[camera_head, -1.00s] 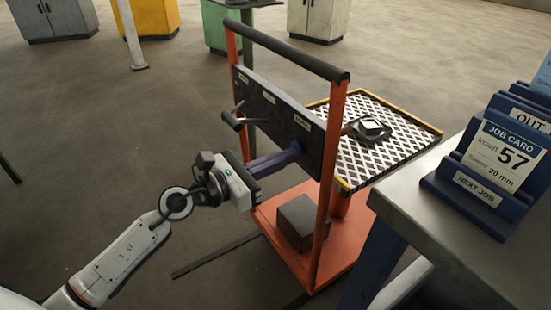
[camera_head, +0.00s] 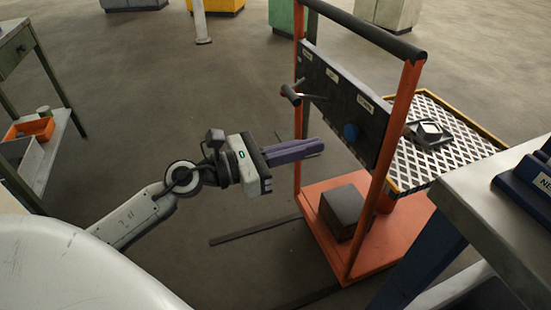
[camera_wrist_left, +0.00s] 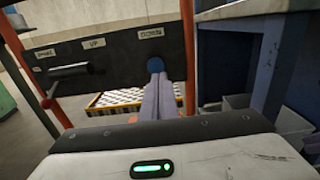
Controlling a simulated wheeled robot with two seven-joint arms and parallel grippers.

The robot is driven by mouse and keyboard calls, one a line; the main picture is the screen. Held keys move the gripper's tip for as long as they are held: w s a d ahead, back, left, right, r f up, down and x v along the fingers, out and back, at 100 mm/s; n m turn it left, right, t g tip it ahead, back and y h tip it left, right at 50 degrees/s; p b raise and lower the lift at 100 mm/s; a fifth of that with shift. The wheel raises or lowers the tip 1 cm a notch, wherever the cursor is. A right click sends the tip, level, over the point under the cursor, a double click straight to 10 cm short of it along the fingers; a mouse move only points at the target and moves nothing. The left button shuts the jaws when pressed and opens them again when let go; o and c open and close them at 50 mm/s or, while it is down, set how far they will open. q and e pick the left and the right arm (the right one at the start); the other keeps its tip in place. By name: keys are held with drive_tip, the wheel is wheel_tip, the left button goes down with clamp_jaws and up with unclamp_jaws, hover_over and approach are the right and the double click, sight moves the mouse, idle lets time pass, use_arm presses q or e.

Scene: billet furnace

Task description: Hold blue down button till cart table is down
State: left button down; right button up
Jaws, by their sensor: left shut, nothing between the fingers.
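The cart has an orange frame and a dark control panel (camera_head: 335,95) with labels for brake, up and down. The round blue down button (camera_head: 350,132) is on the panel's right part. It also shows under the DOWN label in the left wrist view (camera_wrist_left: 155,65). My left gripper (camera_head: 322,146) is shut and empty, its purple fingers pointing at the panel. In the head view a gap shows between its tips and the button. In the wrist view the tips overlap the button's lower edge. The cart table (camera_head: 455,155), a diamond-patterned plate with yellow edges, is behind the panel. My right gripper is out of view.
A device (camera_head: 430,131) lies on the cart table. A dark block (camera_head: 343,210) sits on the cart's orange base (camera_head: 375,245). A lever (camera_head: 291,95) sticks out of the panel. A grey worktable (camera_head: 490,205) stands close at the right. Open floor lies left of the cart.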

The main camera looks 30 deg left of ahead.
use_arm(q)
drive_tip(key=b+v, duration=0.1)
drive_tip(key=v, duration=0.5)
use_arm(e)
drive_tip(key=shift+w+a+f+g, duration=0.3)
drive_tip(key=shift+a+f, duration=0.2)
use_arm(q)
drive_tip(key=shift+s+a, duration=0.1)
